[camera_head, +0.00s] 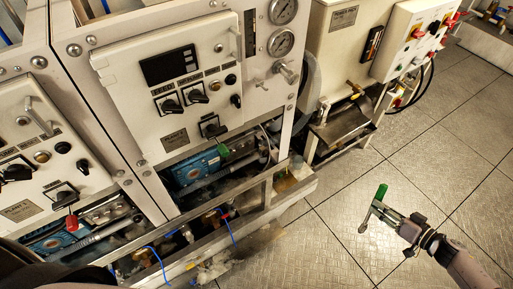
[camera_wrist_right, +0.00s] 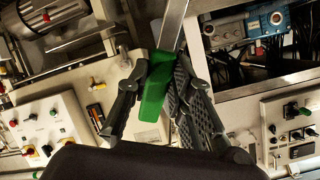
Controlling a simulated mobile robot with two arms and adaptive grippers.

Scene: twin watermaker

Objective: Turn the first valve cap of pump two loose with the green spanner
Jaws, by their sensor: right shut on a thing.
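My right gripper (camera_head: 381,210) is out over the open floor at the right of the head view. It is shut on the green spanner (camera_head: 382,191), whose green handle sticks up and whose metal end hangs to the left. In the right wrist view, the gripper (camera_wrist_right: 155,78) has the green handle (camera_wrist_right: 151,97) between its fingers, and the metal shaft (camera_wrist_right: 173,25) points up. One blue pump (camera_head: 195,168) sits low under the middle panel; another (camera_head: 52,241) is at lower left. I cannot tell which is pump two, and the valve caps are too small to make out. My left gripper is not in view.
A metal frame rail (camera_head: 245,192) runs in front of the pumps, with blue hoses (camera_head: 157,262) below. White control panels (camera_head: 172,85) with knobs stand above. The tiled floor (camera_head: 335,225) is clear.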

